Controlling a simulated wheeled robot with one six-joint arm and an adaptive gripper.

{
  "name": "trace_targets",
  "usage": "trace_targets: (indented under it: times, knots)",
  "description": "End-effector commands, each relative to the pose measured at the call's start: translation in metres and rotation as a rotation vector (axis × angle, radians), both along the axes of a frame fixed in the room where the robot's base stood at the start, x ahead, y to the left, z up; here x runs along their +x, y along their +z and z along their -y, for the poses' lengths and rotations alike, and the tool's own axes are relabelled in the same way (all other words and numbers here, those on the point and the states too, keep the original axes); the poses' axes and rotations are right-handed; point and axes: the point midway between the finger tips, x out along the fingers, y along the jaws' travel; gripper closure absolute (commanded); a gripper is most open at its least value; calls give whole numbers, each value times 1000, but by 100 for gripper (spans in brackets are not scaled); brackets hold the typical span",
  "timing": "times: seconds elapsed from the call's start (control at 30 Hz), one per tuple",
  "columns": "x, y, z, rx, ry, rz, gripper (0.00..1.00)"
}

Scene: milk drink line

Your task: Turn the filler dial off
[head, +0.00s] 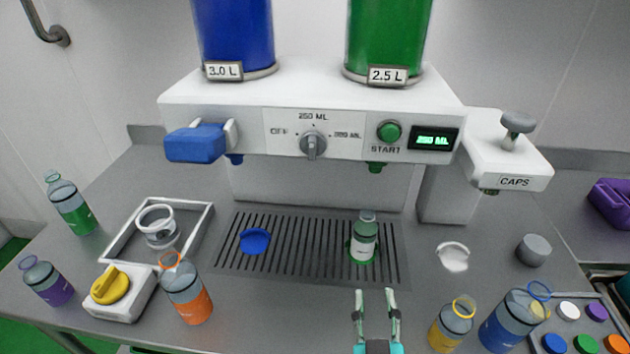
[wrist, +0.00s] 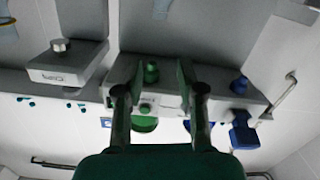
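The filler dial (head: 313,145) is a grey knob on the white filler's front panel. Its grip stands about upright, towards the 250 ML mark; OFF is printed to its left and another ML mark to its right. My gripper (head: 376,293) is low in front of the drip grate, well below and to the right of the dial. Its two fingers are apart with nothing between them. In the wrist view the gripper (wrist: 160,95) is also open, with the filler upside down beyond it; I cannot make out the dial there.
The green start button (head: 389,132) and a lit display (head: 433,139) are right of the dial. A blue lever (head: 195,143) juts out on the left. Orange (head: 187,292) and yellow (head: 451,324) bottles stand near the front.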

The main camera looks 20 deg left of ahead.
Motion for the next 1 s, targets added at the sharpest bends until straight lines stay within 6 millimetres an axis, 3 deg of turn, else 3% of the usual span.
trace_targets:
  times: [0.03,0.23,0.4,0.6,0.83,1.0]
  knots:
    - [5,18,-14,14,5,15,61]
    - [15,76,-57,62,1,36,61]
    - [14,128,-91,121,-5,40,61]
    - [5,177,-116,189,-14,29,61]
    - [0,198,-126,222,-18,17,61]
    - [13,198,-130,222,-20,17,61]
